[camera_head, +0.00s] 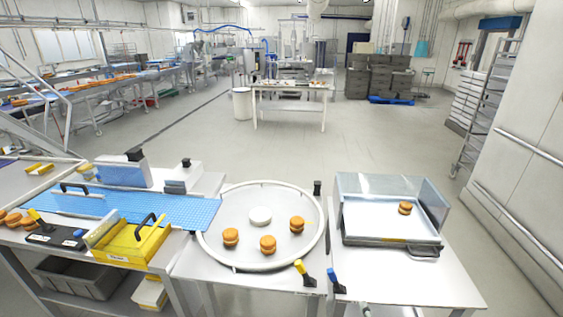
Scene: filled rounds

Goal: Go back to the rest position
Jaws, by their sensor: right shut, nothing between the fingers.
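Neither of my grippers can be made out in the head view, and no arm crosses the tables. A round white tray (214,244) stands in the middle. On it lie three filled orange-brown rounds, one at the left (231,237), one at the front (267,244) and one at the right (297,224). Another filled round (405,208) lies alone in the shallow metal-framed tray (365,222) at the right, which has a clear raised cover (392,186).
A yellow bin (130,245) with a black handle stands on the left table beside a blue mat (190,213). A yellow-handled tool (304,273) and a blue-handled tool (335,281) lie at the front edges. Open floor (270,150) lies behind the tables.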

